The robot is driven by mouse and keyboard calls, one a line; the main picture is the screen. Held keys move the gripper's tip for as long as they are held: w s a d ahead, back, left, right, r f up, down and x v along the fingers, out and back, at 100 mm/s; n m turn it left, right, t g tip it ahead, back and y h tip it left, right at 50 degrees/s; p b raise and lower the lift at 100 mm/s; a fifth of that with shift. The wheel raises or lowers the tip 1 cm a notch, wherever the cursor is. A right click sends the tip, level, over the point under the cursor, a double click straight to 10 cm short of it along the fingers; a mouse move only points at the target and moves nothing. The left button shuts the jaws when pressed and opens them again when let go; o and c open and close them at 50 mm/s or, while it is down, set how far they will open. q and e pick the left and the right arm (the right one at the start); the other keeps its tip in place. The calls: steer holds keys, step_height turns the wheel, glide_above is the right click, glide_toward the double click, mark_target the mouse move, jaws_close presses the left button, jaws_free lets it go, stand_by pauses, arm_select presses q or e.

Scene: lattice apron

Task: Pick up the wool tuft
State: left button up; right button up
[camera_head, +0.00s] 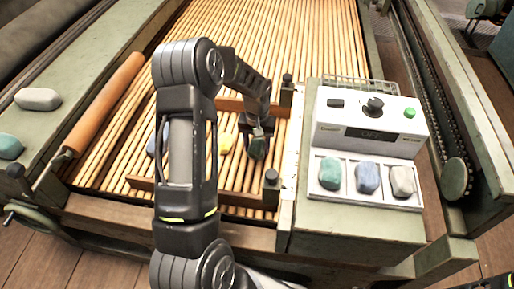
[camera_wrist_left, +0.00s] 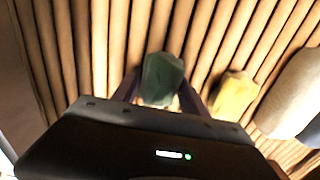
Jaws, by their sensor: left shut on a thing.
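My left gripper (camera_head: 256,138) is over the slatted lattice, just left of the control box. It is shut on a dark green wool tuft (camera_head: 258,148). In the left wrist view the green tuft (camera_wrist_left: 162,76) sits between the two dark fingers (camera_wrist_left: 160,95), with slats behind it. I cannot tell whether the tuft still touches the slats. A yellow tuft (camera_head: 226,143) lies on the slats to the left of the gripper; it also shows in the left wrist view (camera_wrist_left: 234,96).
A control box (camera_head: 340,138) stands right of the lattice (camera_head: 270,30), its tray holding green (camera_head: 330,172), blue (camera_head: 367,177) and whitish (camera_head: 402,181) tufts. A blue tuft (camera_head: 152,146) is partly hidden by my arm. Whitish (camera_head: 38,98) and teal (camera_head: 9,147) tufts lie on the left ledge.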

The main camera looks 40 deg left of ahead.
mark_target(257, 144)
arm_select(q)
steer(key=c, duration=0.5)
step_height(257, 144, up, 10)
steer(key=shift+p, duration=0.85)
